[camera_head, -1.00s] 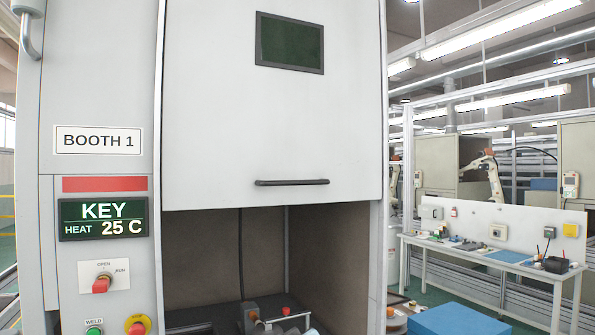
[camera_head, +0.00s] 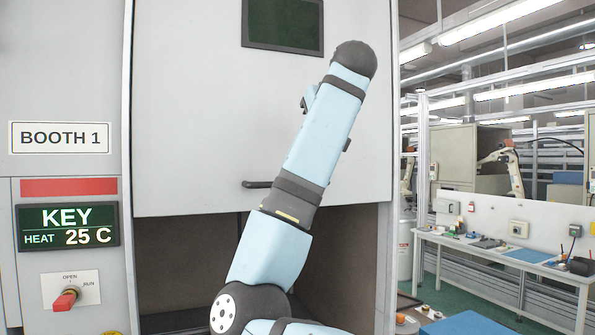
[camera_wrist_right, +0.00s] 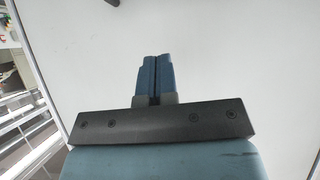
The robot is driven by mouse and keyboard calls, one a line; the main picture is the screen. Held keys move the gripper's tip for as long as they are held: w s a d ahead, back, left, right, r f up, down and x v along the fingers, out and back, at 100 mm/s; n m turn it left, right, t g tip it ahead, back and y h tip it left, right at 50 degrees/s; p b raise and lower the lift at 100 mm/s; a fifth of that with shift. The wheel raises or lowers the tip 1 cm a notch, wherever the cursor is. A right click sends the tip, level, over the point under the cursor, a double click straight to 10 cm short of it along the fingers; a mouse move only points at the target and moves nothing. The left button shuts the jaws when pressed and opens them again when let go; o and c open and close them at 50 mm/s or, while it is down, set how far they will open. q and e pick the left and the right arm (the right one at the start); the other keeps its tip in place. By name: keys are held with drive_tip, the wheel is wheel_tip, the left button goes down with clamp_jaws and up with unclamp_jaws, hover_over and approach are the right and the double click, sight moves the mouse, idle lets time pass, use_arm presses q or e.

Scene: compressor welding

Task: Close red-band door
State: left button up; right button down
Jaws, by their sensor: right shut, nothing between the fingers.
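The booth door (camera_head: 200,120) is a large pale grey panel with a dark window (camera_head: 283,22) near its top. It is partly raised, with a dark opening below its lower edge. A red band (camera_head: 69,187) is on the booth front left of the door, above the display. My right gripper (camera_wrist_right: 155,60) shows in the right wrist view, fingers together and empty, in front of a pale flat surface. In the head view an arm of mine crosses the door; its fingertips are hidden. My left gripper is not seen.
The display (camera_head: 67,225) reads KEY, HEAT 25 C. Below it a red selector knob (camera_head: 66,299) sits on a plate marked OPEN and RUN. A white bench (camera_head: 500,255) with tools and a blue block (camera_head: 465,323) stand at right.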

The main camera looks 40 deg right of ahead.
use_arm(q)
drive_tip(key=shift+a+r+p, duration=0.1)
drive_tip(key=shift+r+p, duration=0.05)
drive_tip(key=shift+p, duration=0.55)
use_arm(e)
drive_tip(key=s+f+x, duration=0.1)
drive_tip(key=f+x, duration=0.1)
drive_tip(key=x, duration=1)
drive_tip(key=shift+a+f, duration=0.25)
drive_tip(key=shift+a, duration=0.05)
